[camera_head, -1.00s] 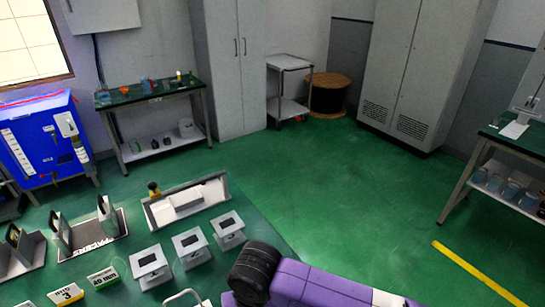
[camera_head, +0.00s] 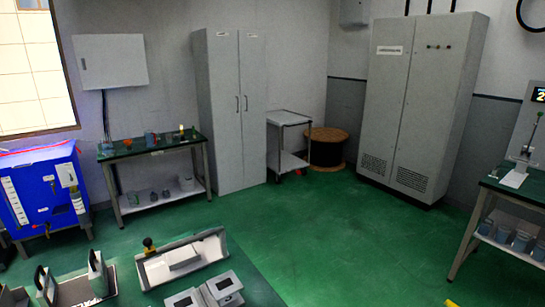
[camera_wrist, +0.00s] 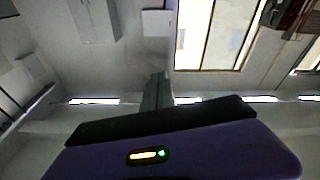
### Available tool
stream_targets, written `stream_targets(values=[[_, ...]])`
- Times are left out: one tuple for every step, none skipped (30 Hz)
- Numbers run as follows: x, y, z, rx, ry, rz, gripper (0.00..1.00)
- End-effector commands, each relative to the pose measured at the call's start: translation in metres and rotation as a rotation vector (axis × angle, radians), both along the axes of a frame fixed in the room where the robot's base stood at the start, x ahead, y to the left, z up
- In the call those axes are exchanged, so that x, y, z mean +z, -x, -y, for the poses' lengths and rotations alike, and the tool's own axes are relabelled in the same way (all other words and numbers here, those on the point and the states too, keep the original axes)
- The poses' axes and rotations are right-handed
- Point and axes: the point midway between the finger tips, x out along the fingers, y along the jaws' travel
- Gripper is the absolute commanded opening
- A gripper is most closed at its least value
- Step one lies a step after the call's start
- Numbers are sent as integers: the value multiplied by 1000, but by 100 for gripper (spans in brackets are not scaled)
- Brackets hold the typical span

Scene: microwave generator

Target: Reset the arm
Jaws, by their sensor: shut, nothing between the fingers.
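My gripper (camera_wrist: 157,80) shows in the wrist view, its dark fingers together and empty, rising from the black and purple gripper body (camera_wrist: 170,150) with a small lit indicator. The fingers point into open room, with nothing touching them. In the head view my arm and gripper are out of the picture.
A green work table (camera_head: 250,283) with grey holders and a tray (camera_head: 182,258) fills the lower left. A blue container (camera_head: 42,195), a back bench (camera_head: 150,150), cabinets (camera_head: 228,110) and a right-hand bench (camera_head: 515,190) stand around. The middle floor (camera_head: 330,220) is clear.

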Motion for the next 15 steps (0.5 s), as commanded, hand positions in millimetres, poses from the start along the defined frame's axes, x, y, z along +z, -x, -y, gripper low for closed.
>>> stream_targets(values=[[-7,7,20,-46,-75,-35,0],[-10,11,32,-73,-114,-50,0],[-15,17,48,-108,-165,-69,0],[-18,21,60,-135,-198,-81,0],[-22,26,72,-161,-232,-93,0],[-28,34,88,-195,-272,-108,0],[-33,40,100,-220,-298,-118,0],[-37,47,111,-244,-322,-129,0],[-44,57,126,-277,-349,-141,0],[-48,64,137,-300,-368,-148,0],[-53,73,148,-322,-385,-157,0],[-59,84,161,-351,-401,-168,0],[-64,93,171,-373,-411,-175,0],[-69,102,181,-394,-417,-181,0],[-74,114,194,-419,-424,-192,0]])
